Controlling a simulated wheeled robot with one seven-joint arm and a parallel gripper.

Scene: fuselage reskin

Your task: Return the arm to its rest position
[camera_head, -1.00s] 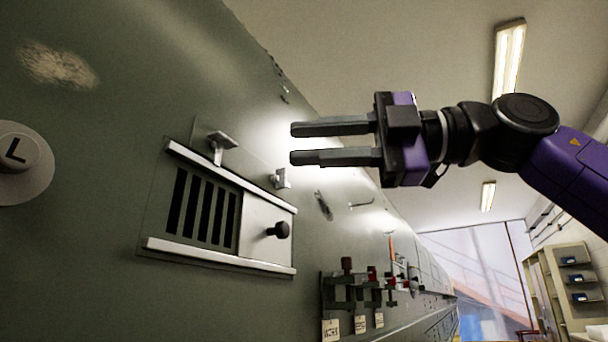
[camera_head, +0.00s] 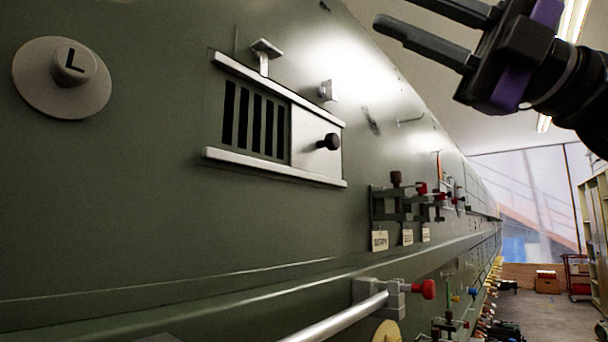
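My gripper (camera_head: 432,22) is at the upper right of the head view, with its two dark fingers pointing left and spread apart. Nothing shows between the fingers. The upper finger is partly cut off by the top edge of the picture. The purple and black wrist runs off the right edge. The gripper stands apart from the green fuselage wall (camera_head: 130,190) and from the vent panel (camera_head: 275,120), which has dark slots, two pale rails and a black knob (camera_head: 329,142).
A round disc marked L (camera_head: 62,78) is on the wall at left. Tagged clamps (camera_head: 405,205) hang further along. A pale rail (camera_head: 340,318) with a red knob (camera_head: 424,289) juts out low. Shelving (camera_head: 594,215) stands at right beside open floor.

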